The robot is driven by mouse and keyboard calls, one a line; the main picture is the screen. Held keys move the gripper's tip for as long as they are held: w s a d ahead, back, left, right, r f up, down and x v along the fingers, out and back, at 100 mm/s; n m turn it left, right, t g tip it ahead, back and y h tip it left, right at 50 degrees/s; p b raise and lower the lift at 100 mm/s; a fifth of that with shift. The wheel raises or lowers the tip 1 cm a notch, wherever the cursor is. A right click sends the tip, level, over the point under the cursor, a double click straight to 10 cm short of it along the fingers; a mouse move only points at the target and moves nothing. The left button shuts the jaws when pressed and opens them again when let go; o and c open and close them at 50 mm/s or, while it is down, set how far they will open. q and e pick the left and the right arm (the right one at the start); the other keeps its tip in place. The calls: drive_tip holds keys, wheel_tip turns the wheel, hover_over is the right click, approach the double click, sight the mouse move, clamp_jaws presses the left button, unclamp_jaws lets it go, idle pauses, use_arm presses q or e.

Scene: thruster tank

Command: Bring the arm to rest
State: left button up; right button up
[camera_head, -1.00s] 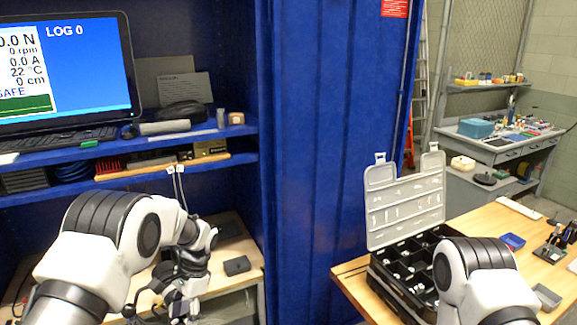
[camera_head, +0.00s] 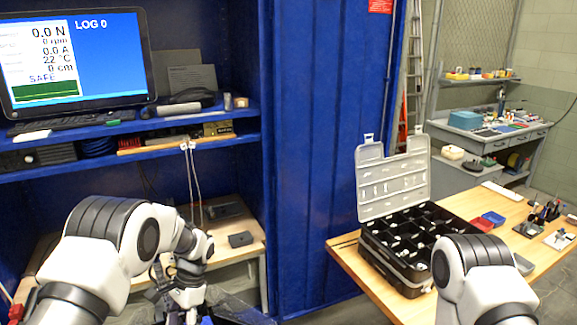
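My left arm (camera_head: 120,240) comes in from the left, bent, with its wrist (camera_head: 195,250) hanging low in front of the blue cabinet's lower bench. My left gripper points down at the bottom edge, and its fingers cannot be made out. My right arm (camera_head: 480,270) shows at the bottom right, in front of the wooden table. The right gripper is out of the picture.
An open black parts case (camera_head: 400,272) with a raised clear lid stands on the wooden table (camera_head: 465,205) at right. A monitor (camera_head: 75,58) reading SAFE stands on the blue shelf (camera_head: 205,122). The blue cabinet wall (camera_head: 320,150) separates both areas.

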use_arm(q)
drive_tip(key=s+f+n+g+h+b, duration=0.25)
drive_tip(key=s+f+b, duration=0.95)
drive_tip(key=s+f, duration=1.65)
drive_tip(key=s+r+n+t, duration=0.2)
drive_tip(key=s+n+t, duration=0.25)
drive_tip(key=s, duration=0.25)
drive_tip(key=w+t, duration=0.1)
drive_tip(key=w, duration=0.1)
drive_tip(key=w+n+t, duration=0.1)
drive_tip(key=w, duration=0.1)
drive_tip(key=shift+d+f, duration=0.2)
